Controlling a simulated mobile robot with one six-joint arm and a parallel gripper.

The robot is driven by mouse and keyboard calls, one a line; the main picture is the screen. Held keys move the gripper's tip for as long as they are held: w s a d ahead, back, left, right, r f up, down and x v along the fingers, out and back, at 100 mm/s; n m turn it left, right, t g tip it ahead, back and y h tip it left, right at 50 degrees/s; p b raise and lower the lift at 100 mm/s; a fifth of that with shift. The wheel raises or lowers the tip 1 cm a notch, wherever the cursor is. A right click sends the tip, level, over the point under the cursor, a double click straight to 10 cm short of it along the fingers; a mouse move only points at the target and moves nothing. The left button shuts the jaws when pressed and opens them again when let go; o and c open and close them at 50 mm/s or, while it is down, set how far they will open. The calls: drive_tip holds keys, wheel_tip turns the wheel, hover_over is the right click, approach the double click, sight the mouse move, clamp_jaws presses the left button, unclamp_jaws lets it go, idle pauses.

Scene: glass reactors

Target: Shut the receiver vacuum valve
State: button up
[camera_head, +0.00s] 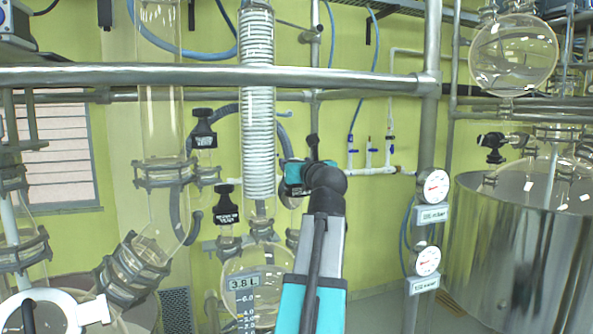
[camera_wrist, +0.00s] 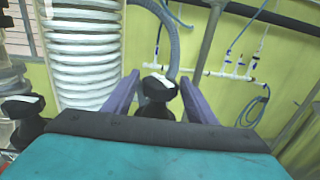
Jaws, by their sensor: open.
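A black valve knob with a pale top (camera_wrist: 158,88) stands between the two purple fingers of my gripper (camera_wrist: 159,80) in the wrist view. The fingers are apart, with a gap seen beside the knob, and I cannot tell whether either touches it. No label naming it is readable. In the head view my gripper (camera_head: 308,172) is beside the lower end of the coiled glass column, and my arm hides most of what is behind it.
Two other black labelled valves, an upper one (camera_head: 203,132) and a lower one (camera_head: 227,206), are left of the coiled column (camera_head: 257,110). A steel rail (camera_head: 200,75) crosses above. Two gauges (camera_head: 433,187) (camera_head: 427,261) and a steel vessel (camera_head: 515,255) stand at right.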

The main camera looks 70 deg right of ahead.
drive_tip(key=shift+d+n+t+y+b, duration=0.1)
drive_tip(key=shift+n+t+y+b, duration=0.2)
drive_tip(key=shift+t+y+b, duration=0.15)
drive_tip(key=shift+n+t+y+b, duration=1.05)
drive_tip(key=shift+n+t+y, duration=0.35)
drive_tip(key=shift+t+y, duration=0.05)
drive_tip(key=shift+r+n+t+y, duration=0.1)
drive_tip(key=shift+n+t+y, duration=0.9)
drive_tip(key=shift+y, duration=0.5)
drive_tip(key=shift+n+y, duration=0.4)
drive_tip(key=c, duration=0.9)
drive_tip(key=shift+o, duration=0.2)
drive_tip(key=shift+a, duration=0.2)
drive_tip(key=shift+a+m+h+p, duration=0.1)
drive_tip(key=shift+m+h+p, duration=0.3)
drive_tip(key=shift+h+p, duration=0.35)
